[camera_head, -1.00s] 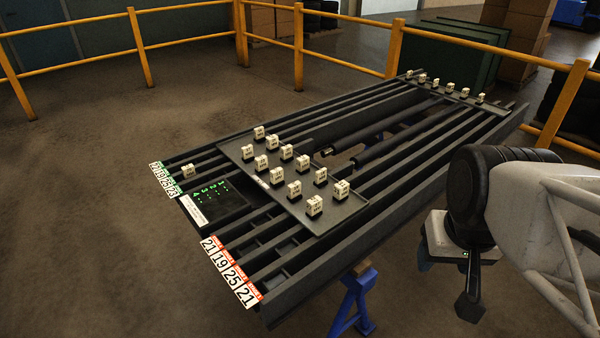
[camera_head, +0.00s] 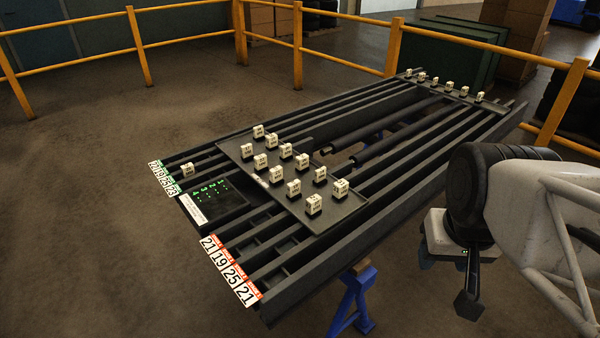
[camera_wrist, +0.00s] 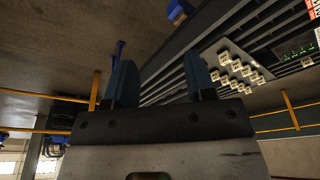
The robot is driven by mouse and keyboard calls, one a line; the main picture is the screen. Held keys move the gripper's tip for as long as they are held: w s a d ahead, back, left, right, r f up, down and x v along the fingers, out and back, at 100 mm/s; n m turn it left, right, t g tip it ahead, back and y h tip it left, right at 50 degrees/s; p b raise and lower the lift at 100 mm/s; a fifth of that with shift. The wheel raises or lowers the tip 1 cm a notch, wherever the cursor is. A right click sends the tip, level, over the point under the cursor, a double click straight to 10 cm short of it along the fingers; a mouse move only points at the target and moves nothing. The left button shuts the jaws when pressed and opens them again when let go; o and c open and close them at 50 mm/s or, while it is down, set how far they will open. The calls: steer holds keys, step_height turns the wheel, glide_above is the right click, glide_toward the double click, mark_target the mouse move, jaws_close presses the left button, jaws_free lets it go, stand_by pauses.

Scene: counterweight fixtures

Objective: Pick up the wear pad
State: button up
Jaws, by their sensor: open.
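Several small cream blocks with dark markings stand on a dark flat tray (camera_head: 335,217) across the railed fixture. One of them, a cream block (camera_head: 313,204), is at the tray's near edge. Markings are too small to read, and I cannot tell which piece is the wear pad. My gripper (camera_head: 468,285) is right of the fixture, apart from it and from the blocks. In the wrist view my gripper (camera_wrist: 160,82) shows two blue-grey fingers spread apart with nothing between them. The tray and its blocks appear there at the upper right.
The fixture has long dark rails (camera_head: 440,160) with gaps between them. A single block (camera_head: 188,170) sits at the left end near a dark display (camera_head: 213,203) with green digits. More blocks stand at the far end. Numbered labels (camera_head: 229,272) line the near end. A yellow railing (camera_head: 299,45) stands behind.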

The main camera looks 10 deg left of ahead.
steer(key=shift+w, duration=0.1)
steer(key=w+a+f+n+g+h, duration=0.15)
steer(key=w+n+h, duration=0.4)
steer(key=w, duration=0.75)
steer(key=n+t+h, duration=0.4)
steer(key=n, duration=1.1)
glide_above(289, 189)
steer(key=s+d, duration=0.9)
steer(key=d, duration=0.1)
step_height(289, 189, down, 13)
steer(key=w+a+f+n+t, duration=0.1)
steer(key=w+a+f+n, duration=0.1)
steer(key=a+f, duration=0.1)
steer(key=w+a+f+n+t, duration=0.1)
steer(key=a+f+n+t, duration=0.1)
steer(key=a, duration=0.4)
steer(key=w+a+f+n+t, duration=0.1)
steer(key=w+a+f+n, duration=0.1)
steer(key=a+f, duration=0.2)
steer(key=shift+w+a+f+n+t, duration=0.25)
steer(key=shift+w+a+f+n, duration=0.05)
steer(key=shift+f+n, duration=0.05)
steer(key=shift+x, duration=1.3)
